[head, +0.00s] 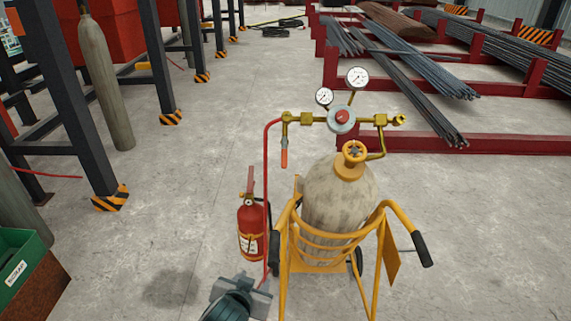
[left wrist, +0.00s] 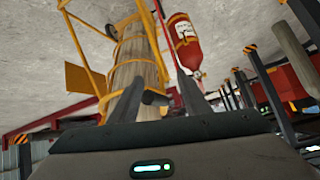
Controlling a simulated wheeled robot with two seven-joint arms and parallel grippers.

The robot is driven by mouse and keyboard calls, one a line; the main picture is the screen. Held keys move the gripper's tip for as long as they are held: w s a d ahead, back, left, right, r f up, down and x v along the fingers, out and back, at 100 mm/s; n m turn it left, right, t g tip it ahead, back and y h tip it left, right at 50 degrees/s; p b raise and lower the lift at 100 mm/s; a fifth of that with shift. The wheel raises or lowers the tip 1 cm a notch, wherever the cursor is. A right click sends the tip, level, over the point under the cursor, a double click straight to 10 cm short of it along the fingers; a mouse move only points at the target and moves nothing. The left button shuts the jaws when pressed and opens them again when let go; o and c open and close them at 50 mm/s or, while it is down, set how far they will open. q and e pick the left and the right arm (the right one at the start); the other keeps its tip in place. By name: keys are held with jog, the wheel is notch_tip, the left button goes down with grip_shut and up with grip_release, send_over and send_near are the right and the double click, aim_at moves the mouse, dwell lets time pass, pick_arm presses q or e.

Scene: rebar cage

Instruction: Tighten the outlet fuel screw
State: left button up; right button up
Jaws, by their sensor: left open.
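A pale gas cylinder (head: 338,190) stands in a yellow cart (head: 318,250) in the head view. Above its brass valve (head: 354,153) is a regulator with a red centre knob (head: 342,117), two round gauges (head: 357,78) and a brass fitting at each end. I cannot tell for sure which part is the outlet fuel screw; the left fitting (head: 286,118) joins a red hose (head: 266,190). My left gripper (head: 246,284) is low at the bottom, left of the cart, open and apart from the regulator. In the left wrist view, the cylinder (left wrist: 136,60) shows beyond its fingers. My right gripper is out of view.
A red fire extinguisher (head: 250,228) stands just left of the cart, beyond my left gripper. The cart's black-gripped handle (head: 421,248) sticks out to the right. Dark posts line the left; rebar racks (head: 480,143) lie at the back right.

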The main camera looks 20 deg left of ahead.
pick_arm(q)
jog(key=w+r+t, duration=0.2)
jog(key=w+r, duration=0.4)
jog(key=r, duration=0.3)
jog(key=w+d+r+t, duration=0.1)
jog(key=w+r+t, duration=0.2)
jog(key=w+r, duration=0.3)
jog(key=w+r+n+t+y, duration=0.1)
jog(key=w+r, duration=0.5)
jog(key=r, duration=0.7)
jog(key=shift+d+r+t+p, duration=0.15)
jog(key=shift+r+t+p, duration=0.25)
jog(key=shift+t, duration=0.5)
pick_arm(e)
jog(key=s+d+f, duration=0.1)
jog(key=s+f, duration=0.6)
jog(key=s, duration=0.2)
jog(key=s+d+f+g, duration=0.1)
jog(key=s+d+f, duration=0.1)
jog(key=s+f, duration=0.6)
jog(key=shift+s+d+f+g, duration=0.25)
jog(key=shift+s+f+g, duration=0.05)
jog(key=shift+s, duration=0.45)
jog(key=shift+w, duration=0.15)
